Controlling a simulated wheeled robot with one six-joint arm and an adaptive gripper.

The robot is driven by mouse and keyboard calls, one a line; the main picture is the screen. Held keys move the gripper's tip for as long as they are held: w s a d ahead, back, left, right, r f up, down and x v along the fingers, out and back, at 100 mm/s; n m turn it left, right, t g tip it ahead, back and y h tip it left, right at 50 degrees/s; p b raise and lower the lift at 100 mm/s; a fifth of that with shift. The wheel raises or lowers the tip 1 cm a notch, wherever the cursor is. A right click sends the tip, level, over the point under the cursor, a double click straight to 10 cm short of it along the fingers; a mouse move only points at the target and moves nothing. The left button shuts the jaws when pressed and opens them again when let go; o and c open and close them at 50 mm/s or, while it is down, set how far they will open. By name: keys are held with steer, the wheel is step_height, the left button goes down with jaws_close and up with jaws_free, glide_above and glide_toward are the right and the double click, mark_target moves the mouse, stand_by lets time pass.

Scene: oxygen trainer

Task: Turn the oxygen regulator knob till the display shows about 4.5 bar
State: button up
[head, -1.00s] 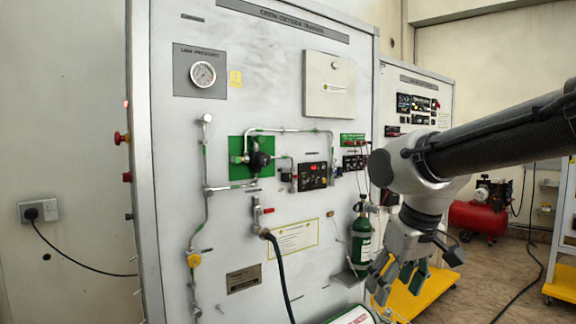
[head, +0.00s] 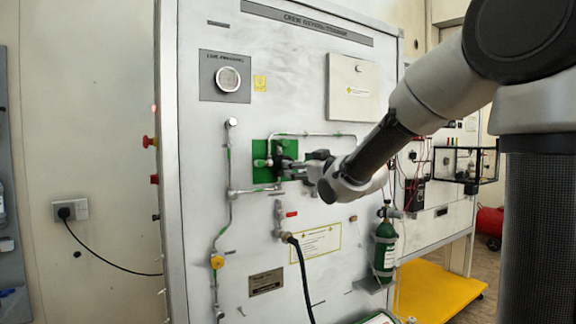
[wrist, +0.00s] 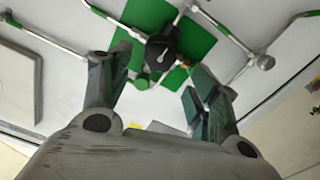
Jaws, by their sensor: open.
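The black regulator knob (head: 277,161) sits on the green square plate (head: 260,151) on the panel, partly covered by my gripper in the head view. In the wrist view the knob (wrist: 161,47) with a light pointer mark faces me, ahead of the gap between my fingers. My gripper (wrist: 158,72) is open and empty, its two fingers spread left and right of the knob's line. In the head view my gripper (head: 293,165) reaches the knob from the right; contact cannot be told. The digital display is hidden behind my arm, so no reading shows.
Metal pipes (head: 229,160) run around the plate. A red-handled valve (head: 291,214) with a black hose is below. A green oxygen cylinder (head: 385,244) stands lower right.

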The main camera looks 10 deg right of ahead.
steer(key=x, duration=0.7)
steer(key=shift+f, duration=0.1)
steer(key=c, duration=1)
